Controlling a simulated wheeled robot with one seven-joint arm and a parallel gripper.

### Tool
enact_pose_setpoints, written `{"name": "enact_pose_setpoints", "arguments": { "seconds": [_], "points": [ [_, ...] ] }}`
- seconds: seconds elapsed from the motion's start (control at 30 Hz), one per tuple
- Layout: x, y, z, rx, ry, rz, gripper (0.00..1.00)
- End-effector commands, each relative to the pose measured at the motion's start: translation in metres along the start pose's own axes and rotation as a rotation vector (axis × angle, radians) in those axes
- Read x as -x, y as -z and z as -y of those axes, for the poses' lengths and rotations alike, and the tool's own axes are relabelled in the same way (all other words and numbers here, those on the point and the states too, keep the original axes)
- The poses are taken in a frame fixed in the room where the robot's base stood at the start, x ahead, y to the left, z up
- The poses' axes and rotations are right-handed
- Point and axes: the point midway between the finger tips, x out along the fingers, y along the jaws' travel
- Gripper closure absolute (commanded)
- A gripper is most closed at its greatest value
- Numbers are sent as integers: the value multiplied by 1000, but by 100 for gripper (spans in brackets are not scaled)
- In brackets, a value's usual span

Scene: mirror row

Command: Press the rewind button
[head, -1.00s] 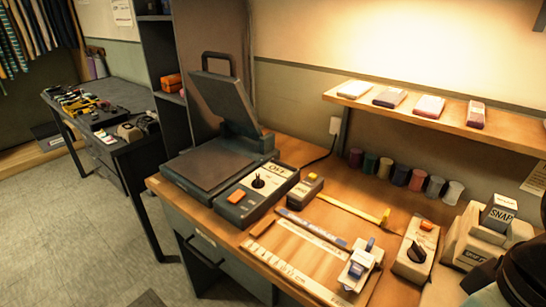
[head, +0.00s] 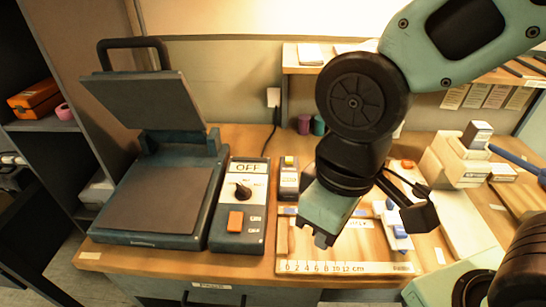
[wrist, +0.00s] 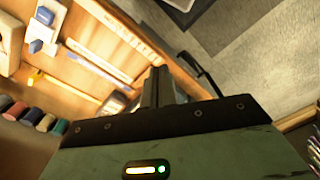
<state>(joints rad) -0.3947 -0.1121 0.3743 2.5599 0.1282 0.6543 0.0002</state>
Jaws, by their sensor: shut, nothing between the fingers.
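No button is legibly marked rewind, so I cannot tell which one it is. A control box (head: 240,205) labelled OFF has a black knob (head: 243,191) and a square orange button (head: 235,221). A small grey device (head: 289,180) with a yellow top stands just right of it. Another orange button (head: 407,163) shows behind my arm, its housing partly hidden. My gripper (head: 322,240) is shut and empty, pointing down above the wooden ruler board, right of the control box and touching nothing that I can see. Its dark fingers (wrist: 160,88) also show in the wrist view.
A heat press (head: 150,195) with its lid raised stands left of the control box. The ruler board (head: 350,267) lies along the front edge. A blue-and-white tool (head: 397,225) lies right of my gripper. A shelf (head: 292,62) runs above the bench at the back.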

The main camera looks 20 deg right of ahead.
Motion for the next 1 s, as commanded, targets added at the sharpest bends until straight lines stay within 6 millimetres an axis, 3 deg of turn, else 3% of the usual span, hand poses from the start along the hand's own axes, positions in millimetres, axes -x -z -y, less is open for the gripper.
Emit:
{"name": "enact_pose_setpoints", "arguments": {
  "seconds": [0.3,0.37,0.47,0.57,0.7,0.8,0.9,1.0],
  "points": [
    [0,1,-1,1,0,-3,100],
    [1,8,-4,7,0,-15,100],
    [2,32,-19,33,-7,-72,100],
    [1,73,-49,86,-31,-171,100],
    [-4,136,-111,197,-114,-343,100],
    [-10,170,-160,290,-201,-456,100],
    [-16,192,-202,379,-290,-545,100],
    [-20,204,-232,450,-361,-605,100]
  ]
}}
